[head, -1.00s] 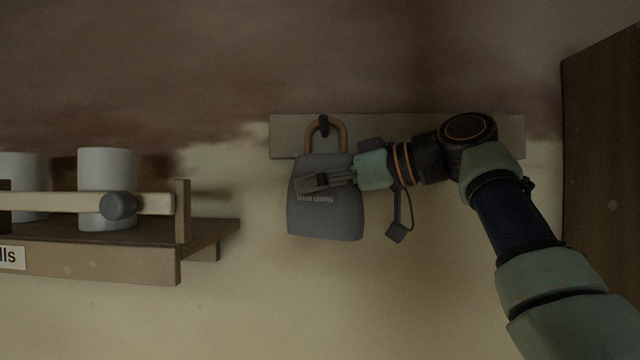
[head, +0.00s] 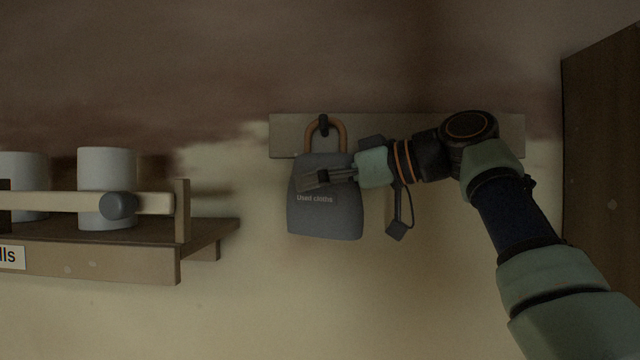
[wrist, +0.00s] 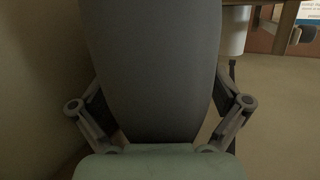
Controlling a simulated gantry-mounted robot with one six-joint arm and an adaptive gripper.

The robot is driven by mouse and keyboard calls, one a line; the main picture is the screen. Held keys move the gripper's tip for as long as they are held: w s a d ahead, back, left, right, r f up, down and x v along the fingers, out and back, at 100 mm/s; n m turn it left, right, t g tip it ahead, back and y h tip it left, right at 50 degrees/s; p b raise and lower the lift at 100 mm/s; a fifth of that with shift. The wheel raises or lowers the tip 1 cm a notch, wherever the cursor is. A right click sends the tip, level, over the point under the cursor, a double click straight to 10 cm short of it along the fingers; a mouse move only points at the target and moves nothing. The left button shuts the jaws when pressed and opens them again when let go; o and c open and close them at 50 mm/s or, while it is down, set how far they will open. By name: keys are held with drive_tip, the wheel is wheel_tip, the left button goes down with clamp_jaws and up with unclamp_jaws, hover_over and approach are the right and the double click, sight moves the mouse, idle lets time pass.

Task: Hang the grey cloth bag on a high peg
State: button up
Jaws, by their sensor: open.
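The grey cloth bag (head: 325,215), with "Used cloths" on its front, hangs upright against the wall. Its orange-brown handle (head: 343,132) loops over a dark peg (head: 323,125) on the wooden peg board (head: 400,126). My gripper (head: 312,179) reaches in from the right at the bag's upper part. In the wrist view the bag (wrist: 152,60) fills the middle. My gripper (wrist: 155,100) is open there, with one finger on either side of the bag. Whether the fingers touch the cloth cannot be told.
At the left a wooden shelf (head: 100,262) with a front rail holds white rolls (head: 105,160). A dark wooden panel (head: 605,150) stands at the far right. A small dark tag-like piece (head: 398,230) hangs below my wrist. The wall under the bag is clear.

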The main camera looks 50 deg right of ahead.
drive_tip(key=shift+s, duration=0.1)
drive_tip(key=shift+s+d+r, duration=0.1)
drive_tip(key=shift+s+d, duration=0.1)
drive_tip(key=shift+s, duration=0.1)
drive_tip(key=v, duration=1.1)
drive_tip(key=shift+s, duration=0.1)
